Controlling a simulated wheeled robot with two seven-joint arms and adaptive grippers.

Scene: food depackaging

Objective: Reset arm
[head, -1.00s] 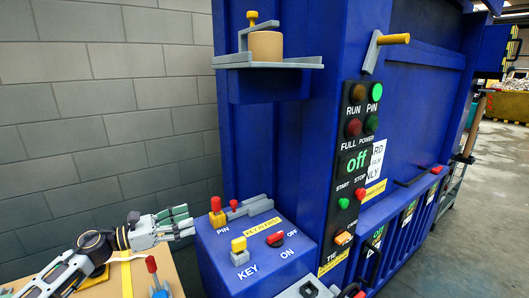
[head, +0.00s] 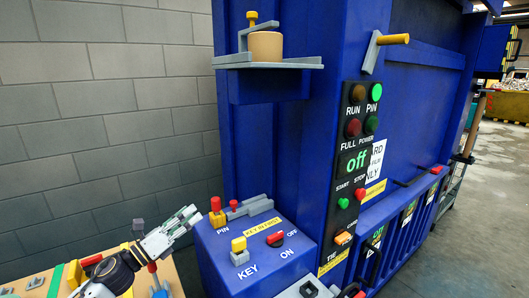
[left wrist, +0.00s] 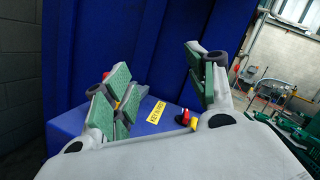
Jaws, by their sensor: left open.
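My left gripper (head: 188,217) is at the lower left of the head view, left of the blue control box (head: 215,255) and near its red and yellow PIN knob (head: 216,212). Its green-padded fingers stand apart and hold nothing; in the left wrist view the gripper (left wrist: 165,95) is open with the box top between and beyond its fingers. The yellow KEY piece (head: 239,250) and the red-handled ON/OFF switch (head: 276,239) are on the box top. My right gripper is not in view.
A wooden table (head: 185,284) with a red-topped lever (head: 152,268) lies at the lower left. The tall blue machine (head: 310,100) carries a button panel (head: 352,170) reading "off" and a grey shelf (head: 268,63). A grey block wall (head: 110,110) stands behind. Open floor (head: 450,240) lies at right.

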